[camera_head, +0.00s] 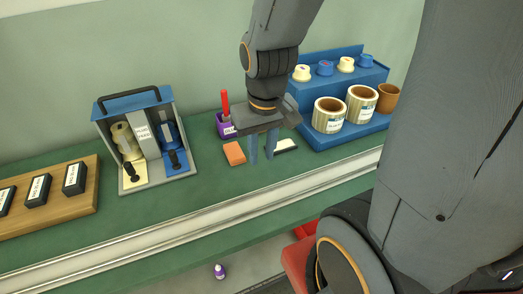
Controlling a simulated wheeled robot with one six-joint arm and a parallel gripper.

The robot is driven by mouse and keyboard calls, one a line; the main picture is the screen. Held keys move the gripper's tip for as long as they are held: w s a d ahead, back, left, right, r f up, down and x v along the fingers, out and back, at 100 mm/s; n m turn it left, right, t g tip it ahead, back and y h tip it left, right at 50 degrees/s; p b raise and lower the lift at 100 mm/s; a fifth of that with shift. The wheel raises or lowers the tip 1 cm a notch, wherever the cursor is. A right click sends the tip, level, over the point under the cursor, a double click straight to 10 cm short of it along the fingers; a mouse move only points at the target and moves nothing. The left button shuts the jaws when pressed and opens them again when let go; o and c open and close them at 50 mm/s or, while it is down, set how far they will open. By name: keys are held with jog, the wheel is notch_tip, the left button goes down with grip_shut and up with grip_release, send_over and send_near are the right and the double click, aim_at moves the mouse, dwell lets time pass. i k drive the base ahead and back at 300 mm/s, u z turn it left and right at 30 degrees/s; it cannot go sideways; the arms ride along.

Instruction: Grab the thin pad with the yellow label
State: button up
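My gripper (262,156) points down over the green table, near the purple cup. Its two blue-grey fingers stand apart with nothing visible between them. To the right of the fingers, a thin dark pad (286,146) with a pale, cream-to-yellowish top lies on the table; its label is too small to read. To the left of the fingers lies a flat orange block (234,153). Whether the fingertips touch the table cannot be told.
A purple cup (228,128) with a red-handled tool stands behind the orange block. A grey caddy (183,168) and a wooden board (92,205) with black boxes are left. A blue stepped rack (350,141) holds rolls at right. A pale rail (210,214) runs along the front.

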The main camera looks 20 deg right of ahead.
aim_at(287, 144)
jog(key=k, duration=1.3)
jog(key=z, duration=0.7)
jog(key=i, duration=1.35)
jog(key=u, duration=0.7)
